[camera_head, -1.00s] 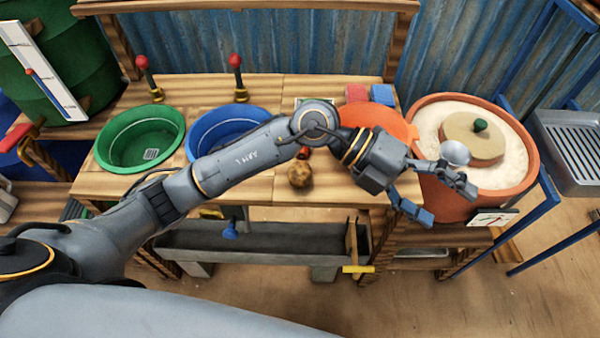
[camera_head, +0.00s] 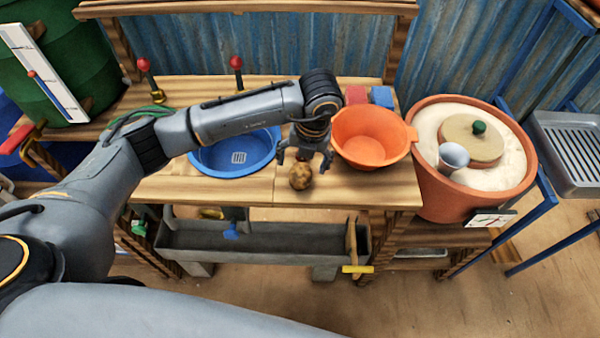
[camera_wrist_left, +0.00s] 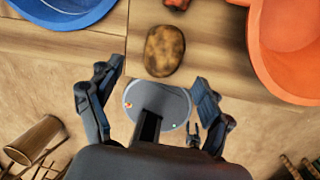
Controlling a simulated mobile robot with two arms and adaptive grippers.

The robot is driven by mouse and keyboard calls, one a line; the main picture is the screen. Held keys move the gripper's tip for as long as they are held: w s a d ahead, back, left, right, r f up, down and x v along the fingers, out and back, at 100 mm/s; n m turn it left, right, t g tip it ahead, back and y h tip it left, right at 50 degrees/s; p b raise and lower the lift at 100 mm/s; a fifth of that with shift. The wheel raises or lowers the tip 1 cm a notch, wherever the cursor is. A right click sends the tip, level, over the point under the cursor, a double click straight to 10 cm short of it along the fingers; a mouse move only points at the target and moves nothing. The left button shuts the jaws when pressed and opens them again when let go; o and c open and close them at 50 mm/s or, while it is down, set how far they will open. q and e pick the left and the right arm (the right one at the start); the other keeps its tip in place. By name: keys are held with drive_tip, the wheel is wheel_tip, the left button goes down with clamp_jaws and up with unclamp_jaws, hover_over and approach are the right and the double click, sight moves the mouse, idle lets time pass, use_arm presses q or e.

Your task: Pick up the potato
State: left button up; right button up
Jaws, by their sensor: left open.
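The brown, mottled potato (camera_head: 300,176) lies on the wooden counter, between the blue basin and the orange bowl. In the left wrist view the potato (camera_wrist_left: 164,51) lies near the counter's front edge, just beyond the open fingers. My left gripper (camera_head: 305,155) is open and empty, pointing down above and slightly behind the potato in the head view. The same gripper (camera_wrist_left: 158,105) shows its two fingers spread apart in the left wrist view. No contact with the potato is visible. My right gripper is not in view.
The blue basin (camera_head: 205,158) is left of the potato and the orange bowl (camera_head: 372,150) close on its right. A grey trough (camera_head: 260,243) hangs below the counter.

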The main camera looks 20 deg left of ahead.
sight(301, 172)
use_arm(q)
drive_tip(key=shift+a+f, duration=0.1)
drive_tip(key=shift+f, duration=0.65)
drive_tip(key=f+p, duration=0.1)
drive_tip(key=f, duration=0.3)
drive_tip(key=shift+w+a+p, duration=0.2)
drive_tip(key=shift+w+p, duration=0.15)
drive_tip(key=shift+w, duration=0.05)
drive_tip(key=shift+w+a+f, duration=0.1)
drive_tip(key=shift+f, duration=0.5)
drive_tip(key=c, duration=1.3)
